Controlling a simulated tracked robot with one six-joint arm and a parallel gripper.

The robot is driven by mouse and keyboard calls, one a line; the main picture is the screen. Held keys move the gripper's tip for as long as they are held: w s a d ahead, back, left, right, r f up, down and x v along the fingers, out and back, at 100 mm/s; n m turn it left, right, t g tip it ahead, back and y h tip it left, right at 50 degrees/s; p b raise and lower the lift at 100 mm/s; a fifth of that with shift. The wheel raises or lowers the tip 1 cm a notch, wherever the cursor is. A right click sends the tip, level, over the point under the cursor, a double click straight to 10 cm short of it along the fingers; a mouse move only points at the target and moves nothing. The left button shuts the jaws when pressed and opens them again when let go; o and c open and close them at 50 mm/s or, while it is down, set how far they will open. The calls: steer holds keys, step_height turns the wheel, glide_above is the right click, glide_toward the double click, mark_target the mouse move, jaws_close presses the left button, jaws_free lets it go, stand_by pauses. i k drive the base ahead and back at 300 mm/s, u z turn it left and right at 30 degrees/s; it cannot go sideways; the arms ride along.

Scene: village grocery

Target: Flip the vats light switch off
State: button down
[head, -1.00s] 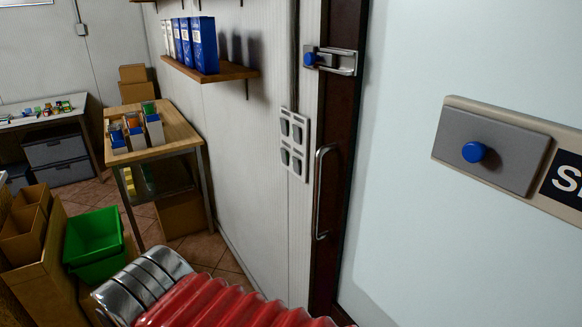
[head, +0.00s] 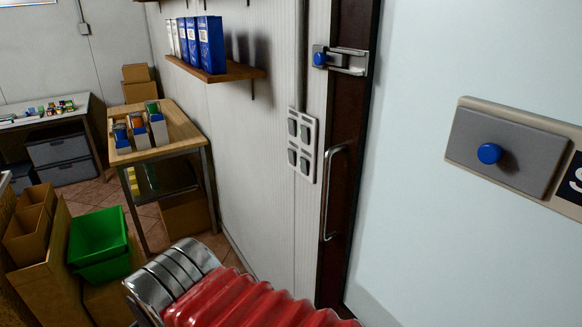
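A pale switch panel (head: 302,144) with several grey rocker switches is on the white ribbed wall, left of the dark door frame. The rockers are too small for me to tell which is up or down, and I see no readable label for the vats light. My arm, with a red ribbed sleeve and metal rings, shows at the bottom of the view, below the panel and apart from it. My gripper is not in view.
A door handle (head: 331,192) and a latch with a blue knob (head: 319,59) are right of the panel. A grey box with a blue button (head: 489,153) is on the right. A wooden shelf (head: 225,73) juts out at left. A green crate (head: 98,237) stands lower left.

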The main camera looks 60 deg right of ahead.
mark_target(303, 162)
steer(key=u, duration=0.05)
steer(key=i, duration=1)
steer(key=z, duration=0.05)
